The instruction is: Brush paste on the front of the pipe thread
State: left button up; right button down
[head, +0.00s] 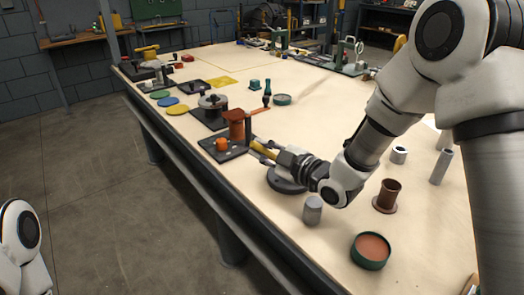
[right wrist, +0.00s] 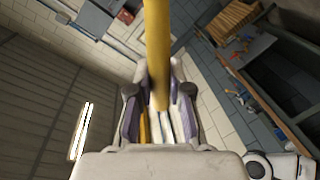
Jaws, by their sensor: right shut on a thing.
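My right gripper (head: 268,151) is shut on a yellow handle (head: 263,148), probably the brush. The handle runs up through the right wrist view (right wrist: 158,50) between the two fingers. Its far end lies close to a copper-brown upright cylinder (head: 237,126) on a dark plate, possibly the threaded pipe. I cannot tell whether they touch, and bristles are not clear. A green round tin (head: 371,251) with reddish-brown contents, perhaps the paste, stands at the front. Of my left arm only a link shows at the lower left; its gripper is out of view.
An orange cap (head: 221,145) sits on the dark plate (head: 212,154). A dark disc (head: 285,182) lies under my right gripper. A grey cylinder (head: 312,210) and a brown flanged piece (head: 386,196) stand nearby. The table's middle (head: 330,120) is mostly clear.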

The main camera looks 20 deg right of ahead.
jog(key=shift+s+a+f+b, duration=0.15)
jog(key=shift+f+b, duration=0.15)
jog(key=shift+f, duration=0.3)
jog(key=shift+r, duration=0.25)
jog(key=shift+r+p, duration=0.4)
jog(key=shift+p, duration=0.2)
jog(key=shift+d+f, duration=0.15)
jog(key=shift+d, duration=0.05)
jog(key=shift+a+f+b, duration=0.1)
jog(key=shift+f+b, duration=0.5)
jog(key=shift+b, duration=0.2)
jog(key=shift+w+r, duration=0.1)
jog(key=shift+w, duration=0.1)
jog(key=shift+r+p, duration=0.4)
jog(key=shift+r, duration=0.05)
